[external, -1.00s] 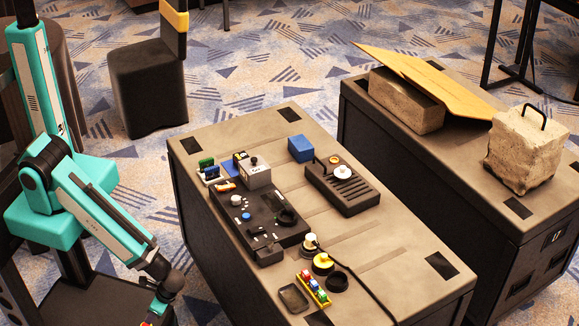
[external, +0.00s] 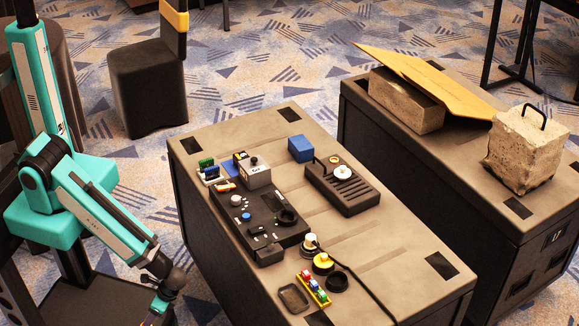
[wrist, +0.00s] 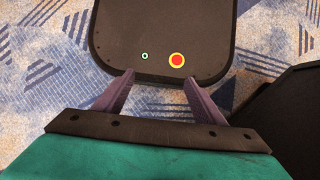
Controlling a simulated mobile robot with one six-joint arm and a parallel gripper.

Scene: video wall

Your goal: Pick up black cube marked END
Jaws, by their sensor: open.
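I cannot make out a black cube with a readable END mark. A small black block (external: 265,248) sits at the near end of the dark console (external: 262,212) on the front table; its marking is too small to read. My gripper (wrist: 159,76) is open and empty in the wrist view, its two purple-grey fingers spread apart, with my own dark base beneath. In the external view my gripper is low at the left, partly cut off by the bottom edge, left of the table and apart from everything on it.
The front table (external: 372,262) also holds a blue box (external: 301,149), a grey box (external: 257,176), a slotted black tray (external: 343,188), yellow-and-black knobs (external: 323,263), a yellow strip of coloured pieces (external: 313,288) and a small dish (external: 293,299). A cable crosses its right part.

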